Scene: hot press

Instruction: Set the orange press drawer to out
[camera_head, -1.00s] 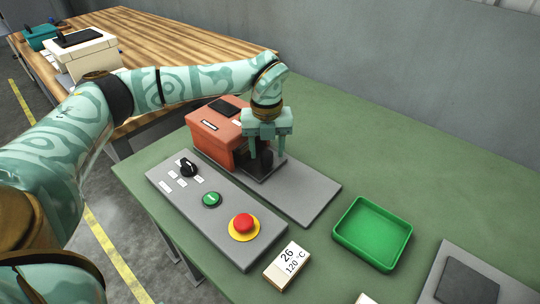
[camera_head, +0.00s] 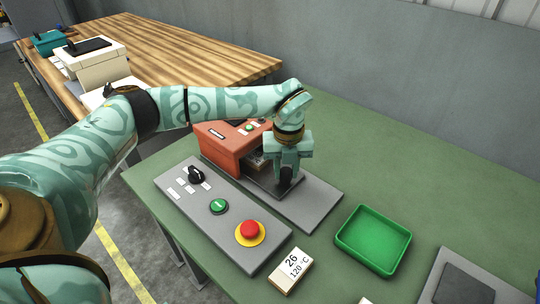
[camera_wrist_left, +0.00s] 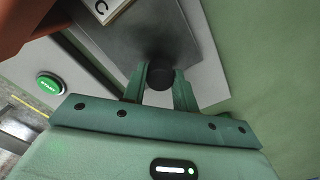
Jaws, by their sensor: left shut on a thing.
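The orange press (camera_head: 222,146) stands on the green table, its front opening facing right. Its dark drawer (camera_head: 262,182) sticks out of that opening over a grey base plate (camera_head: 318,206). My left gripper (camera_head: 287,178) is above the drawer's outer end, shut on the dark drawer handle (camera_head: 285,174). In the left wrist view the round black handle (camera_wrist_left: 160,75) sits between the two fingers of my left gripper (camera_wrist_left: 160,90). The arm and gripper hide part of the press and drawer. My right gripper is not in view.
A grey control panel (camera_head: 228,229) with a knob, a green button and a red button lies in front of the press. A green tray (camera_head: 374,240), a sign reading 26 and 120 °C (camera_head: 289,270) and a grey plate (camera_head: 463,280) lie to the right.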

